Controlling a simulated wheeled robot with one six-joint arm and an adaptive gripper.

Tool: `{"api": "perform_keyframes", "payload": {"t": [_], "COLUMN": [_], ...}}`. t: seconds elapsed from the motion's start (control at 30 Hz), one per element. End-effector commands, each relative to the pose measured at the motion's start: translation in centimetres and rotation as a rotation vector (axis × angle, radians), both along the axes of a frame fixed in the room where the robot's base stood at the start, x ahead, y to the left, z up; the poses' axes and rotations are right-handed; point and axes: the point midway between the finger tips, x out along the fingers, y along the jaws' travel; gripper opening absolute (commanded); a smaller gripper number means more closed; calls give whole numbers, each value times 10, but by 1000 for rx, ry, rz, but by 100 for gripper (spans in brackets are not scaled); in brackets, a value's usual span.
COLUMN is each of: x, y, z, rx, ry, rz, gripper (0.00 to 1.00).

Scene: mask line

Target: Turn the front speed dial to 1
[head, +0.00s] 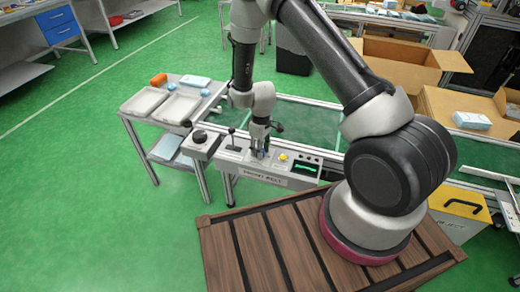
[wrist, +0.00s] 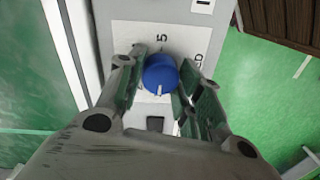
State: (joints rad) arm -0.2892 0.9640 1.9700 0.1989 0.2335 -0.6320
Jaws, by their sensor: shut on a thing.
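The speed dial is a round blue knob (wrist: 160,71) on a pale plate, in the middle of the wrist view. A white pointer mark shows on its lower edge. A printed 5 is above it, and part of a label ending in "ED" is at its right; I cannot read a 1. My gripper (wrist: 160,87) has one finger on each side of the knob and is shut on it. In the head view my gripper (head: 261,151) reaches down to the control panel (head: 230,160) and mostly hides the dial.
Green floor is clear at the front left.

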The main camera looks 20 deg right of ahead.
Motion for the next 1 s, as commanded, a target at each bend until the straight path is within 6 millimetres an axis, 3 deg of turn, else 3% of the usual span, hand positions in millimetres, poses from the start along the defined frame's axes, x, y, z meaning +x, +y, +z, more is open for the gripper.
{"api": "perform_keyframes", "payload": {"t": [0.57,0.6,0.7,1.0], "x": [0,0,0,0], "y": [0,0,0,0], "z": [0,0,0,0], "rx": [0,0,0,0], "ry": [0,0,0,0], "rz": [35,35,35,34], "gripper": [11,37,55,58]}}
